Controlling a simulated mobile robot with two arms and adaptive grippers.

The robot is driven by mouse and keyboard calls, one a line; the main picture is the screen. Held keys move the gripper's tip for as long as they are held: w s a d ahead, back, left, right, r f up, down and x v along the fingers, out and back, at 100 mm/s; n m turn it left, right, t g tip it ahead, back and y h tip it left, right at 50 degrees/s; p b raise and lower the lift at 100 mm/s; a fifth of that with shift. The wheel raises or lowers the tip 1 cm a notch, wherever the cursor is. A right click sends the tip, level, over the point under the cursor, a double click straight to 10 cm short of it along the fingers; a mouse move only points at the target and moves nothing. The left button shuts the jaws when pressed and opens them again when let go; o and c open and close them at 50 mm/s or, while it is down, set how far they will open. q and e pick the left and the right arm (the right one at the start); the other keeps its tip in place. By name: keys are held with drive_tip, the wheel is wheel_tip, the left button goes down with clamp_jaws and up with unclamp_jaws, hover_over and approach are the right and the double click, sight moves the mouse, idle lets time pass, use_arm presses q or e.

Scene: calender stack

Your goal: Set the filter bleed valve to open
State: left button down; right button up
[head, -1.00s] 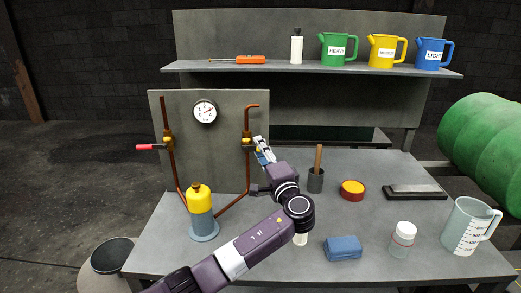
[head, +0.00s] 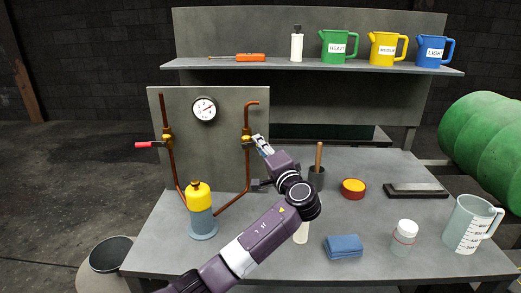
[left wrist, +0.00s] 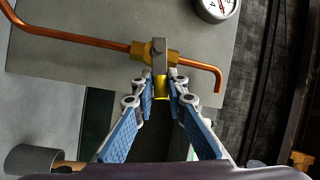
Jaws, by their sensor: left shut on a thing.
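The bleed valve (head: 246,142) is a brass body on the right copper pipe, whose top hooks over. In the left wrist view the brass valve (left wrist: 140,52) has a grey lever with a yellow grip (left wrist: 161,88), standing out across the pipe. My left gripper (head: 259,143) is at this lever, and in the left wrist view its fingertips (left wrist: 161,84) are shut on the yellow grip. The grip is partly hidden between the fingers. My right gripper is in neither view.
Another valve with a red handle (head: 147,145) is on the left pipe. A pressure gauge (head: 204,109) is on the panel between them. A yellow-topped filter (head: 199,197) stands below. A dark cup (head: 317,180), red-yellow tin (head: 353,188) and blue cloth (head: 343,246) lie to the right.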

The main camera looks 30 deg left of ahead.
use_arm(q)
drive_tip(key=shift+r+n+g+h, duration=0.3)
drive_tip(key=shift+n+h, duration=0.1)
drive_tip(key=shift+n, duration=0.5)
drive_tip(key=shift+s+a+r+n+h+b, duration=0.15)
drive_tip(key=shift+r+n+h+b, duration=0.2)
drive_tip(key=shift+n, duration=0.45)
drive_tip(key=n, duration=0.1)
drive_tip(key=r+n+h+p, duration=0.1)
drive_tip(key=n, duration=0.1)
drive_tip(key=shift+s+a+r+g+h, duration=0.15)
drive_tip(key=shift+s+a+g+h, duration=0.1)
drive_tip(key=shift+a+g, duration=0.15)
drive_tip(key=n+p, duration=0.1)
drive_tip(key=a+r+n+h, duration=0.1)
drive_tip(key=shift+s+n+h+p, duration=0.3)
drive_tip(key=shift+p, duration=0.1)
drive_tip(key=shift+s+a+r+n+t+h+p, duration=0.1)
drive_tip(key=shift+s+a+n+t+h+p, duration=0.05)
drive_tip(key=shift+a+n+h+p, duration=0.3)
drive_tip(key=shift+s+a+n+t+h+p, duration=0.15)
drive_tip(key=shift+n+h+p, duration=0.1)
drive_tip(key=shift+n+p, duration=0.3)
drive_tip(key=shift+s+a+n+h+p, duration=0.2)
drive_tip(key=shift+n+h+p, duration=0.25)
drive_tip(key=shift+n, duration=0.15)
